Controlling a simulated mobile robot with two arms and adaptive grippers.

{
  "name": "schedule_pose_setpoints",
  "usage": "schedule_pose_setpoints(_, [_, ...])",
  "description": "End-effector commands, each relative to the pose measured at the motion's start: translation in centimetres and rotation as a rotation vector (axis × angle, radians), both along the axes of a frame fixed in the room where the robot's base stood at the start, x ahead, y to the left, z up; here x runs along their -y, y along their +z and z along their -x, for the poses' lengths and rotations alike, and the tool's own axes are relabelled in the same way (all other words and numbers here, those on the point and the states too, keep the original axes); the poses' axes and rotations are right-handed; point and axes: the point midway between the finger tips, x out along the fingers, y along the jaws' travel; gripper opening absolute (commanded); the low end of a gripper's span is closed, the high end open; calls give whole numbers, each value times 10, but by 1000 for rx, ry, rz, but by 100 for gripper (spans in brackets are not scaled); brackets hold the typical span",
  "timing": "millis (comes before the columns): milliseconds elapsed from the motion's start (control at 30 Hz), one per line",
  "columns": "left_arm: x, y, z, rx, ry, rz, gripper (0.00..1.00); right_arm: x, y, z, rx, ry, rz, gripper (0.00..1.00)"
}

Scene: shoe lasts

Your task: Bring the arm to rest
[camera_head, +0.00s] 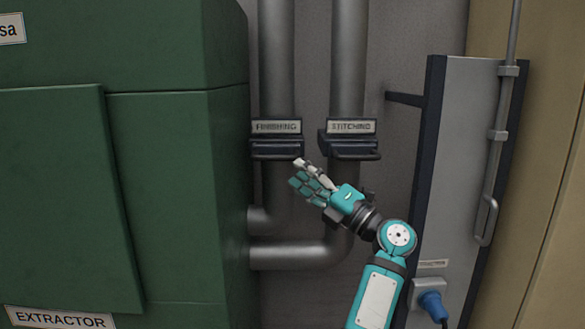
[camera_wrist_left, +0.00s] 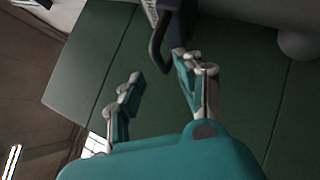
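My left gripper (camera_head: 297,172) is the teal and white one in the head view, on the arm rising from the bottom edge. It points up and left, just below the dark slide gate marked FINISHING (camera_head: 276,149). In the left wrist view the fingers of this gripper (camera_wrist_left: 160,72) stand apart with nothing between them. A dark curved handle (camera_wrist_left: 157,45) shows just beyond the fingertips there; I cannot tell whether a finger touches it. My right gripper is in neither view.
A large green cabinet marked EXTRACTOR (camera_head: 165,190) fills the left. A second slide gate marked STITCHING (camera_head: 348,146) sits on the right-hand grey pipe. A grey panel (camera_head: 455,170) with a conduit and a blue plug (camera_head: 432,304) stands right of my arm.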

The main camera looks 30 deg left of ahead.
Motion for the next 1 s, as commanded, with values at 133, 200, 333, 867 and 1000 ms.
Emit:
schedule_pose_setpoints(133, [2,-1,1,1,1,0,36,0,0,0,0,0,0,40])
schedule_pose_setpoints(200, [2,-1,0,1,1,0,36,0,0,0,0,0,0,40])
schedule_pose_setpoints(333, [2,-1,0,1,1,0,36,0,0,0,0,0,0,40])
schedule_pose_setpoints(867, [50,-142,-72,-468,-197,-418,36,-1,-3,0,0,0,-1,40])
schedule_pose_setpoints(1000, [81,-243,-90,-723,-342,-603,36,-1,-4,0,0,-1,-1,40])
